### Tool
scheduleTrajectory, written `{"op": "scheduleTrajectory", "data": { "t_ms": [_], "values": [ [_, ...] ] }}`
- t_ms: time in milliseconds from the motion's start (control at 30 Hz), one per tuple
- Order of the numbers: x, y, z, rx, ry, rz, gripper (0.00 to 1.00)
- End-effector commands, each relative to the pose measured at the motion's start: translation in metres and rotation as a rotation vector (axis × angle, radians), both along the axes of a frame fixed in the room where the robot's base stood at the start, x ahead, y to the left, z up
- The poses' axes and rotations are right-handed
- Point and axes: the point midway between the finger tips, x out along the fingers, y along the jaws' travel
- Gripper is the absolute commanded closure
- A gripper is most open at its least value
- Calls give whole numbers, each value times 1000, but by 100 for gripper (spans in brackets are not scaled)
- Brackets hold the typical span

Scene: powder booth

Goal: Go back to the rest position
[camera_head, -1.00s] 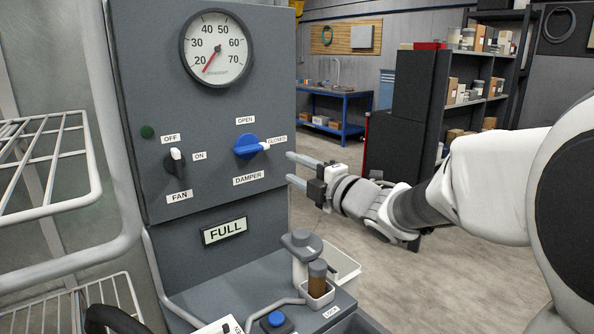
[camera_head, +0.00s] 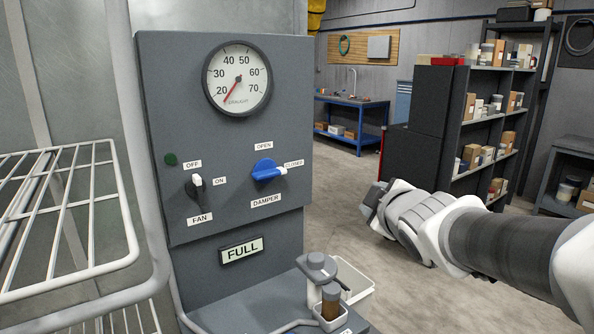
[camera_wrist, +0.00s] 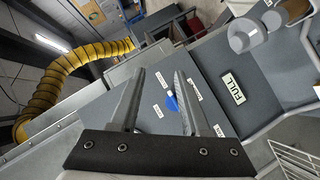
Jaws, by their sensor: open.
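My gripper shows in the wrist view (camera_wrist: 160,98) with its two fingers apart and nothing between them. In the head view my arm comes in from the right, and its end is in the air right of the grey control panel (camera_head: 225,120), apart from it; the fingers are hidden there.
A round gauge (camera_head: 238,78) has its needle low. A FULL sign (camera_head: 242,250) is below. A brown-filled jar (camera_head: 331,300) and a white bin (camera_head: 358,285) stand at the panel's base. A wire rack (camera_head: 70,225) is at left. Shelves (camera_head: 490,120) stand behind my arm. Open floor lies between.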

Motion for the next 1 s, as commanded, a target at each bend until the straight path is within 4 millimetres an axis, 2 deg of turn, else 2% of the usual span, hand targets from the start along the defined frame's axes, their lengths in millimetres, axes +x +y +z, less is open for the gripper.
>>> {"op": "scheduleTrajectory", "data": {
  "t_ms": [33,233,400,500,600,733,1000],
  "values": [
    [-17,-8,9,64,47,-70,54],
    [-90,-29,-3,351,270,-345,54],
    [-161,-24,-18,587,470,-539,54],
    [-196,-15,-25,692,573,-622,54],
    [-221,-7,-31,762,650,-677,54],
    [-237,-1,-35,802,704,-712,54],
    [-239,0,-37,808,712,-718,54]
  ]
}}
